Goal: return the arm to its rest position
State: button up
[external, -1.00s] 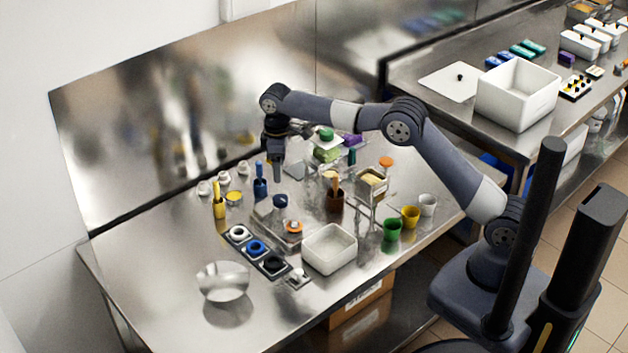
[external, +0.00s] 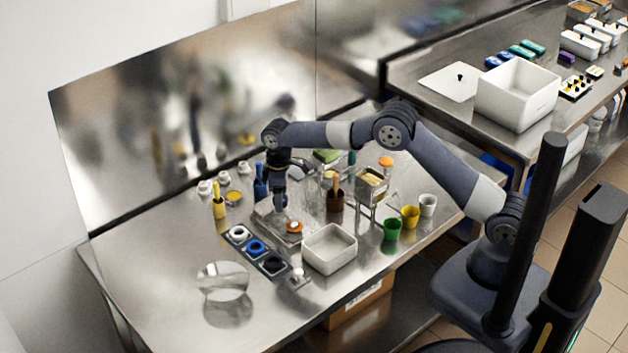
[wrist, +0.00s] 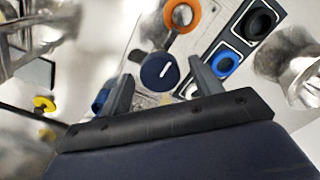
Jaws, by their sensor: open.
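My gripper (external: 279,198) points down over the middle of the steel table (external: 160,270), low above a clear tray or lid (external: 262,222). In the wrist view, its two fingers (wrist: 162,72) are apart. A dark blue round knob with a white mark (wrist: 158,73) shows between the fingers, and I see no finger closed on it. I cannot tell its exact height below the fingertips. My arm (external: 335,134) reaches across the table from the right, bent at the elbow.
An orange ring (external: 294,227), a dark holder with white, blue and black rings (external: 254,248), a white bin (external: 329,250) and a metal bowl (external: 222,282) stand nearby.

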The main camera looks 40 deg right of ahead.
dwell(0.4)
notch_tip(320, 180, up, 10)
jog(key=r+b, duration=0.1)
notch_tip(320, 180, down, 11)
jog(key=shift+f+p, duration=0.15)
jog(key=shift+p, duration=0.45)
jog(key=m, duration=0.9)
jog(key=shift+p, duration=0.3)
jog(key=m+p, duration=0.1)
jog(key=m, duration=0.3)
jog(key=shift+m, duration=0.3)
jog(key=m+p, duration=0.2)
jog(key=m, duration=0.2)
jog(key=shift+r, duration=0.2)
jog(key=shift+r+b, duration=0.3)
jog(key=shift+r, duration=0.65)
